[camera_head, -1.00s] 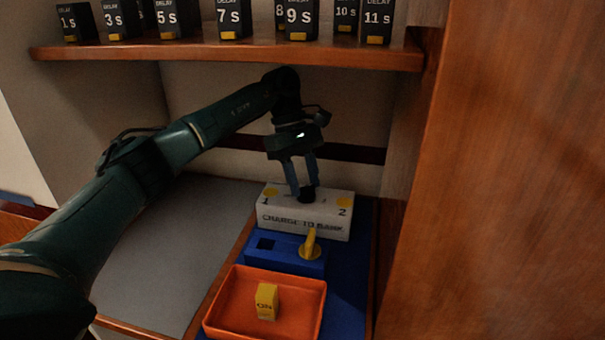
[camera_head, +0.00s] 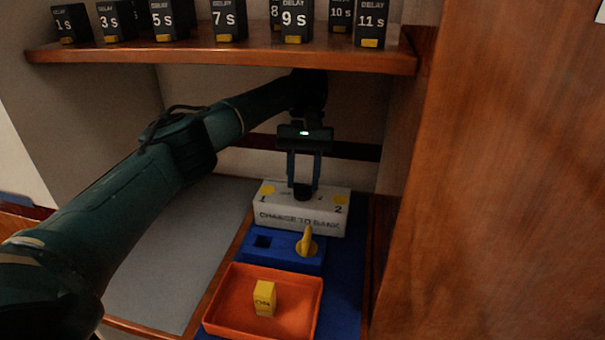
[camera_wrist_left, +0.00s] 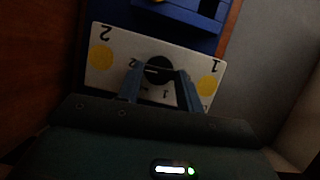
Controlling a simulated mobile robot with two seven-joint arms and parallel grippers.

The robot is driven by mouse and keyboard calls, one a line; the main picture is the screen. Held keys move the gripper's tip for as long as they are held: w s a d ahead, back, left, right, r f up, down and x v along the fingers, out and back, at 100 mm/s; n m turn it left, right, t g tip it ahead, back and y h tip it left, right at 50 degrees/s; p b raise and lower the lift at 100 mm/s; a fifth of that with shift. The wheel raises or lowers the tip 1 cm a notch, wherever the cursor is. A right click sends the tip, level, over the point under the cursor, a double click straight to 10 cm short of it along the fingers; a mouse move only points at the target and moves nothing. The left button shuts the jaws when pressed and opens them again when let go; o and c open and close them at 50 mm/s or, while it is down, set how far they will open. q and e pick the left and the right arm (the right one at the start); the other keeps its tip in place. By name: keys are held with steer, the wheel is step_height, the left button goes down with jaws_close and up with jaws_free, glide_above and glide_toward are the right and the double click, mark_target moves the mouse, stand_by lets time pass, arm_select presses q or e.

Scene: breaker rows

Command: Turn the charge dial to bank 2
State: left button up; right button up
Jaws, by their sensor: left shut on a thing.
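A white box (camera_head: 300,219) lettered "CHARGE TO BANK" stands at the back of the blue mat. In the head view, 1 with a yellow dot is at its left and 2 with a yellow dot at its right. The black dial (camera_head: 302,195) is on its top, between the numbers. It also shows in the left wrist view (camera_wrist_left: 160,70), with a short pale mark whose direction I cannot read surely. My left gripper (camera_head: 303,187) points down and is shut on the dial, one finger on each side (camera_wrist_left: 160,85). My right gripper is out of view.
In front of the box is a blue block (camera_head: 283,261) with a square hole and a yellow lever (camera_head: 307,240). Nearer is an orange tray (camera_head: 296,326) holding a yellow "ON" piece (camera_head: 263,298). A shelf (camera_head: 220,58) with several delay blocks hangs above; a wooden wall (camera_head: 500,180) is at right.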

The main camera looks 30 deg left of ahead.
arm_select(q)
steer(key=shift+m, duration=0.5)
steer(key=o, duration=1)
steer(key=shift+n, duration=0.3)
